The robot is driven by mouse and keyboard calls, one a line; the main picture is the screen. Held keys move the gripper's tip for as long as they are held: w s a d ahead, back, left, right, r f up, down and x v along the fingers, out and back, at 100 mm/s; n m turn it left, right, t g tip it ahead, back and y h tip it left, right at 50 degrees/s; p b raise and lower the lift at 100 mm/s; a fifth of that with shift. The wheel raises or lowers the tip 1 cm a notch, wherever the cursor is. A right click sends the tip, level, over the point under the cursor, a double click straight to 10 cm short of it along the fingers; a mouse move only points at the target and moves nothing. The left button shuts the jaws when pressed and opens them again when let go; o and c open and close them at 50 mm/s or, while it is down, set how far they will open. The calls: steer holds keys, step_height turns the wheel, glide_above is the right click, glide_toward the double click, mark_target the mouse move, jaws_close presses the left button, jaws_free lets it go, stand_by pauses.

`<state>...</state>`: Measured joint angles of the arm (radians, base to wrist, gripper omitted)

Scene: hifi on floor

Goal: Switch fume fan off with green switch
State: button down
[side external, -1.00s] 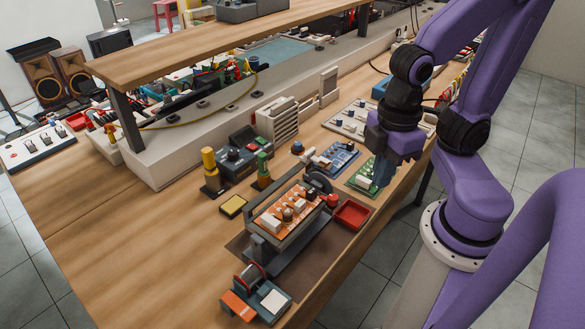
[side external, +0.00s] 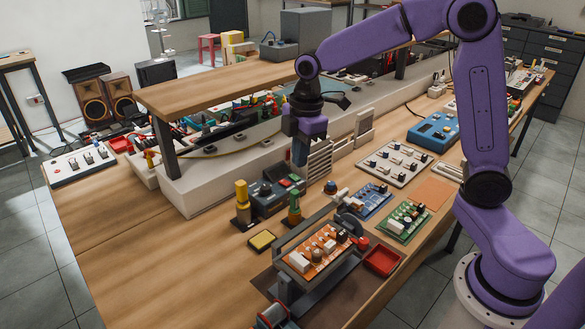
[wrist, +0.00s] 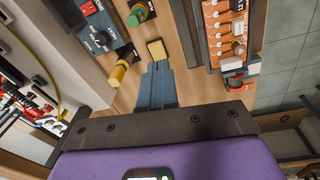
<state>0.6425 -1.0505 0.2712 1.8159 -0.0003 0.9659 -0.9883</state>
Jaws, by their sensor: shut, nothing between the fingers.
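A dark control box (side external: 268,197) stands on the bench in front of the white raised ledge. It has a small green switch (wrist: 88,8) and a red part beside it, with dark knobs lower on its face. In the wrist view the box (wrist: 108,20) is at the top left, partly cut off by the frame. My gripper (side external: 299,162) is shut and empty, raised above the bench behind and right of the box in the side view. Its fingers also show in the wrist view (wrist: 156,68), pointing toward the yellow sponge, clear of the box. The switch's position cannot be read.
A yellow-topped post (side external: 242,200) and a green-topped post (side external: 294,208) flank the box. A yellow sponge (side external: 262,240) lies in front. An orange circuit board (side external: 318,252) sits in a holder, with a red tray (side external: 382,261) beside it. A wooden shelf (side external: 220,88) overhangs the ledge.

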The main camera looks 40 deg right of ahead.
steer(key=w+d+f+n, duration=0.1)
steer(key=w+d, duration=0.4)
steer(key=w, duration=0.3)
steer(key=n, duration=0.1)
glide_above(292, 176)
steer(key=s, duration=0.2)
step_height(292, 176, down, 2)
steer(key=shift+w+d+f, duration=0.1)
steer(key=shift+w, duration=0.05)
steer(key=f, duration=0.4)
steer(key=w+f, duration=0.1)
steer(key=f, duration=0.9)
steer(key=shift+w, duration=0.35)
steer(key=shift+w+f, duration=0.1)
steer(key=shift+f, duration=0.2)
steer(key=shift+s, duration=0.2)
